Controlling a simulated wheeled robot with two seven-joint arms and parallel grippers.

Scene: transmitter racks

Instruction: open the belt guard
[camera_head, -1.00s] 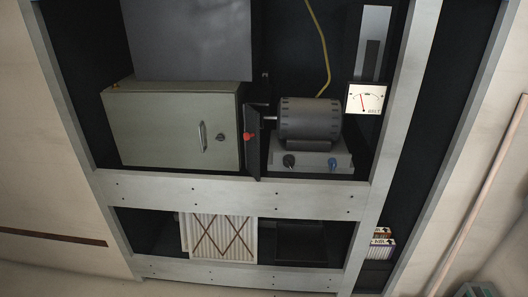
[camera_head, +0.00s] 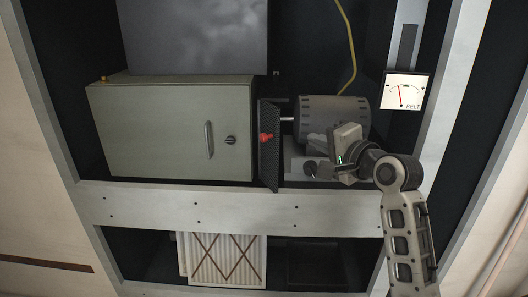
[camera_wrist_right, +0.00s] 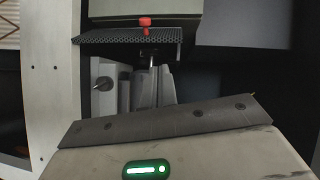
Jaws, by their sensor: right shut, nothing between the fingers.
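The belt guard (camera_head: 270,172) is a dark perforated panel standing edge-on between the grey-green cabinet and the motor. A red knob (camera_head: 265,137) sits on it. In the right wrist view the guard (camera_wrist_right: 118,40) lies across the upper part, with its red knob (camera_wrist_right: 145,21) above. My right gripper (camera_head: 341,160) is shut and empty, in front of the motor and to the right of the guard, apart from it. My left gripper is not in view.
The motor (camera_head: 325,106) on its grey base is partly hidden by my right gripper. The cabinet (camera_head: 170,130) stands left of the guard. A rack crossbeam (camera_head: 240,209) runs below. A yellow cable (camera_head: 351,45) and a BELT meter (camera_head: 404,91) are at the upper right.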

